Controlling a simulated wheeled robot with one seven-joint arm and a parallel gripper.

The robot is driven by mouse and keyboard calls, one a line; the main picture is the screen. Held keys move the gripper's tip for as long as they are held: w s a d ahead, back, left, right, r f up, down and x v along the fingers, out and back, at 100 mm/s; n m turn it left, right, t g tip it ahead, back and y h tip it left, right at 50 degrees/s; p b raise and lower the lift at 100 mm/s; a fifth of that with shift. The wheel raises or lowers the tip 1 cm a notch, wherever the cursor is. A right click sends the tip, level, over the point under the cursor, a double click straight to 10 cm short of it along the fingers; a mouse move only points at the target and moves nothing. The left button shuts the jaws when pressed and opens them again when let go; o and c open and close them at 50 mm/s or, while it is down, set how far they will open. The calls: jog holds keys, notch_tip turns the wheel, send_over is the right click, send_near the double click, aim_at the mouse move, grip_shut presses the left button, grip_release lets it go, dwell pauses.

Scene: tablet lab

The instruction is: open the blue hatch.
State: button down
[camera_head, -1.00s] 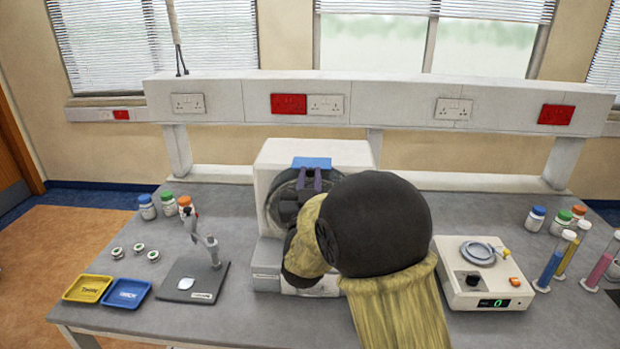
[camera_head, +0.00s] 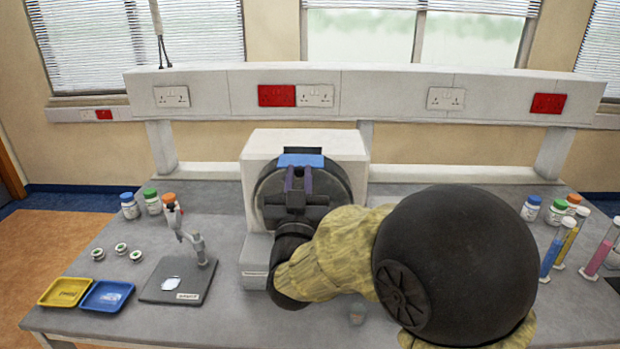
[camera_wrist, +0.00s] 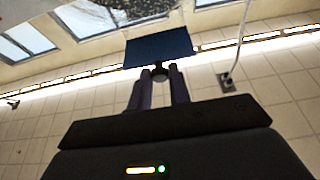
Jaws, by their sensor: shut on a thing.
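The blue hatch (camera_head: 301,160) is at the top front of a white machine (camera_head: 262,147). A dark gap shows just behind its upper edge, so it appears tilted partly open. In the wrist view the hatch (camera_wrist: 158,48) is a dark blue panel beyond my fingertips. My gripper (camera_head: 298,177) reaches up to the hatch's front from below. In the wrist view my gripper (camera_wrist: 159,73) is shut on a small dark knob (camera_wrist: 159,76) below the panel. My arm hides the machine's lower right front.
A magnifier stand (camera_head: 180,280), blue tray (camera_head: 107,296) and yellow tray (camera_head: 65,292) are on the left of the bench. Lidded bottles (camera_head: 152,201) stand behind them. Tubes (camera_head: 558,247) and more bottles stand at right. A socket rail (camera_head: 390,98) spans the back.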

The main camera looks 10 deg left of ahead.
jog(key=c, duration=1.3)
grip_release()
jog(key=b+v, duration=0.6)
jog(key=v, duration=1.1)
jog(key=shift+s+d+b, duration=0.1)
jog(key=shift+s+b, duration=0.15)
jog(key=shift+b, duration=0.15)
jog(key=shift+w, duration=0.1)
